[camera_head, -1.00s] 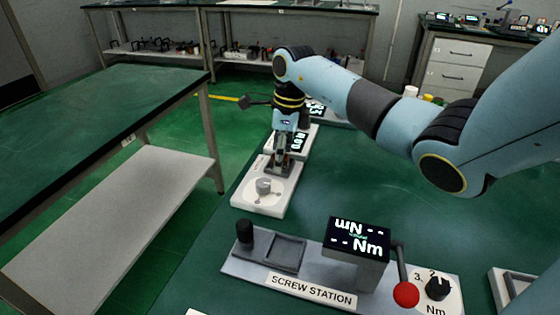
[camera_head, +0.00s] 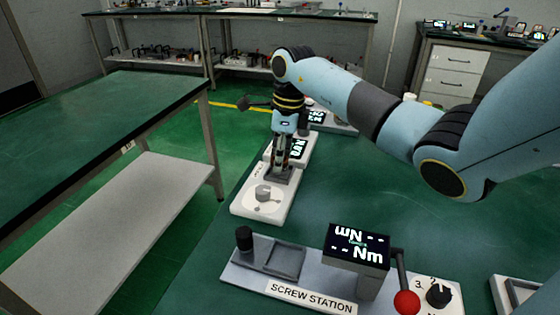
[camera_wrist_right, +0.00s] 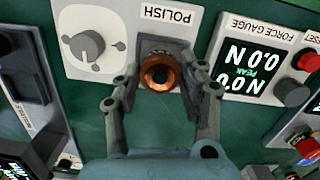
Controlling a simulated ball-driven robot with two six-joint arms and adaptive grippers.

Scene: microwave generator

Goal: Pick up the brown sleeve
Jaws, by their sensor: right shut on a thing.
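The brown sleeve (camera_wrist_right: 158,75) shows in the right wrist view as a coppery ring with a dark hole, seen from above. It is at the grey holder of the white polish station (camera_wrist_right: 112,25). My right gripper (camera_wrist_right: 160,88) has a finger on either side of the sleeve and is shut on it. In the head view my right gripper (camera_head: 282,168) points down at the polish station (camera_head: 262,205); the sleeve is mostly hidden by the fingers there. I cannot tell whether the sleeve is clear of its holder. My left gripper is not in view.
A force gauge (camera_wrist_right: 258,72) with a lit display stands beside the polish station. The screw station (camera_head: 310,292) with a red-knobbed lever (camera_head: 406,302) is at the front. The green tabletop (camera_head: 400,225) right of the polish station is clear.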

